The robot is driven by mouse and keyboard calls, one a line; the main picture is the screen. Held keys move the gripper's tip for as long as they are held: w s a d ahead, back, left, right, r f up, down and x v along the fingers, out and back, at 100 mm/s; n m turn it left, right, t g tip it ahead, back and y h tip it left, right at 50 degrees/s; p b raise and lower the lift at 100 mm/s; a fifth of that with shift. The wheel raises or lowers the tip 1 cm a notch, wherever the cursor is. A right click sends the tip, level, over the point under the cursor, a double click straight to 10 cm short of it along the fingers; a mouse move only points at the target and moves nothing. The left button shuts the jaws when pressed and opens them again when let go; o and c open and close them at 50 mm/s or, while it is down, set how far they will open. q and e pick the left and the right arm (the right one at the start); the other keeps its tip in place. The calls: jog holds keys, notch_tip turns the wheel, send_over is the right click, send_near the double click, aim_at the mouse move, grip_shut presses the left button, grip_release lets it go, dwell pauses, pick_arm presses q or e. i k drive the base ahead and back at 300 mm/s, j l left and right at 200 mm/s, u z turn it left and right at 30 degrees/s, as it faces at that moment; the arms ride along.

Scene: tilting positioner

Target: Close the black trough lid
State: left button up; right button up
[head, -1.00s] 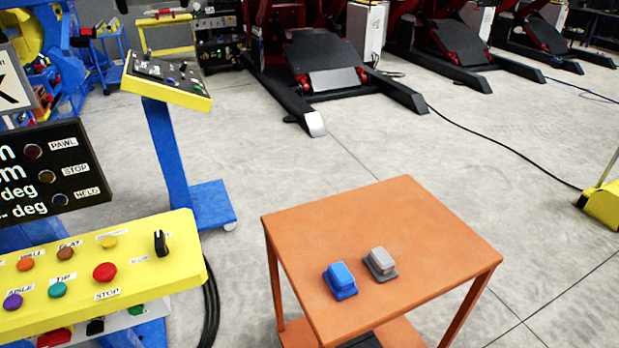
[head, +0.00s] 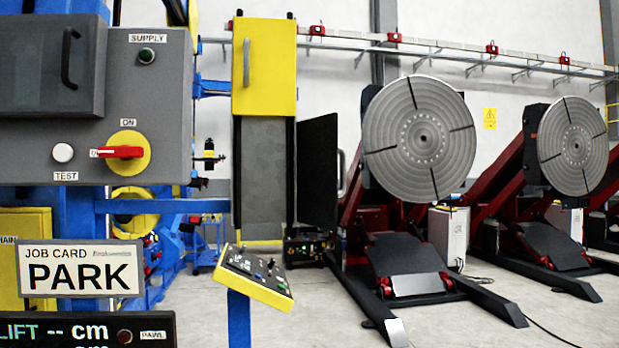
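A tall narrow upright trough (head: 264,170) stands in the middle left of the head view, with a grey inner face. Neither of my grippers is in view.
A grey supply box (head: 160,110) with a red switch fills the left, above a PARK job card (head: 80,269). A yellow-edged control pedestal (head: 255,275) stands before the trough. Positioners with round plates (head: 419,138) stand right. Floor at lower right centre is mostly clear.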

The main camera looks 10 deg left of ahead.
aim_at(319, 149)
jog(key=l+u, duration=0.1)
jog(key=u, duration=0.25)
jog(key=l+u, duration=0.1)
jog(key=u, duration=0.3)
jog(key=l+u, duration=0.1)
jog(key=u, duration=0.25)
jog(key=k+l+u, duration=0.1)
jog(key=l+u, duration=0.15)
jog(key=l, duration=0.15)
jog(key=k+l+u, duration=0.1)
jog(key=l+u, duration=0.15)
jog(key=l, duration=0.2)
jog(key=k+l+u, duration=0.2)
jog(key=l, duration=0.15)
jog(key=k+l+u, duration=0.25)
jog(key=l, duration=0.15)
jog(key=k+l, duration=0.2)
jog(key=l, duration=0.2)
jog(key=k+l, duration=0.25)
jog(key=l, duration=0.2)
jog(key=k+l+u, duration=0.1)
jog(key=l, duration=0.3)
jog(key=k+l, duration=0.35)
